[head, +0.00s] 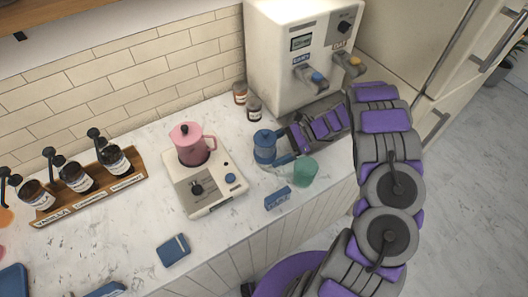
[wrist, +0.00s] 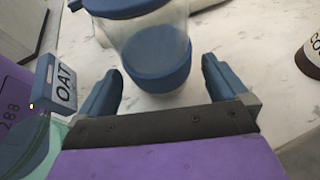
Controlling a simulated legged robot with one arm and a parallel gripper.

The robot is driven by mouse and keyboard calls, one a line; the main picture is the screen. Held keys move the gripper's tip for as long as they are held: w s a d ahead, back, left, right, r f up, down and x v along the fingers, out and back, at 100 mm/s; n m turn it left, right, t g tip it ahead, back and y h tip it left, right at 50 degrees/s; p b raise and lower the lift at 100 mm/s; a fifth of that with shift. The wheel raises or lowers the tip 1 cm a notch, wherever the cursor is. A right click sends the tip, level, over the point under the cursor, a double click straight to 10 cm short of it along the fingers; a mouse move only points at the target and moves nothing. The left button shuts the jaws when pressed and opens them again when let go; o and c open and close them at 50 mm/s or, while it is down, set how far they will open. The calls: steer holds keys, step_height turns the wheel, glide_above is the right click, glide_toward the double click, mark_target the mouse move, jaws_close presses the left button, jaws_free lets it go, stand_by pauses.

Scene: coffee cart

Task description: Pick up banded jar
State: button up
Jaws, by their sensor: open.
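The banded jar (head: 264,147) stands upright on the counter in front of the coffee machine. In the wrist view the banded jar (wrist: 155,55) is clear, with a blue lid and a wide blue band around its lower part. My gripper (head: 285,158) is low over the counter, just right of the jar in the head view. In the wrist view my gripper (wrist: 162,78) has its two blue fingers apart, one toward each side of the jar. The jar is ahead of the palm, and I cannot tell whether either finger touches it.
A green cup (head: 305,173) and a blue OAT block (wrist: 60,85) are close on the gripper's left in the wrist view. Small brown jars (head: 254,108) stand behind. A scale-like device (head: 205,190) with a pink pitcher (head: 190,145) stands left. Counter at front left has some free room.

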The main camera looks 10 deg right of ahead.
mark_target(265, 155)
steer(key=shift+a+f+b, duration=0.3)
steer(key=shift+a+f, duration=0.15)
steer(key=shift+f, duration=0.2)
steer(key=shift+r+x, duration=0.15)
steer(key=shift+x, duration=0.65)
steer(key=shift+r+x, duration=0.15)
steer(key=shift+x, duration=0.65)
steer(key=shift+d, duration=0.35)
steer(key=c, duration=0.6)
steer(key=shift+a, duration=0.25)
steer(key=c, duration=0.8)
